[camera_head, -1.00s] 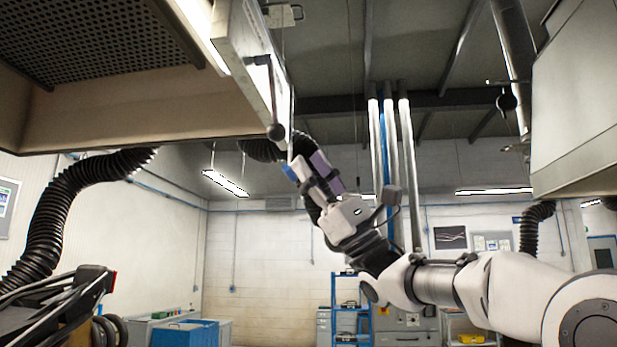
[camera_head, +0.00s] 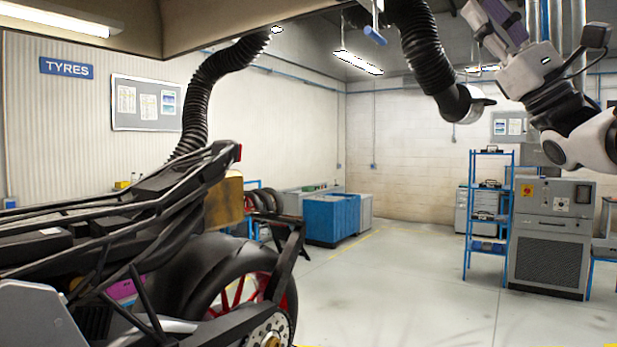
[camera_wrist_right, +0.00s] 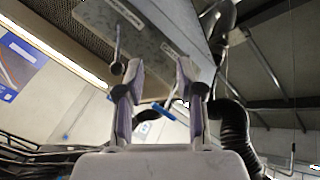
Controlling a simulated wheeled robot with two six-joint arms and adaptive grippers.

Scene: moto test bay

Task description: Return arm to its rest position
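My right arm comes in from the right edge of the head view, raised high. Its gripper (camera_head: 488,12) is at the top right, its fingertips partly cut off by the frame's top edge. In the right wrist view the gripper (camera_wrist_right: 160,75) points up, its two purple-grey fingers apart with nothing held between them. A blue pull handle (camera_head: 375,35) hangs to the left of the gripper, apart from it. A blue-tipped piece (camera_wrist_right: 163,112) shows between the fingers in the wrist view; how far beyond them I cannot tell. My left gripper is not in view.
An overhead hood (camera_head: 215,18) and black flexible ducts (camera_head: 423,50) hang near the right arm. A motorcycle (camera_head: 215,280) stands at the left. A blue shelf rack (camera_head: 489,205), grey cabinet (camera_head: 548,245) and blue bin (camera_head: 331,218) stand behind. The middle floor is clear.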

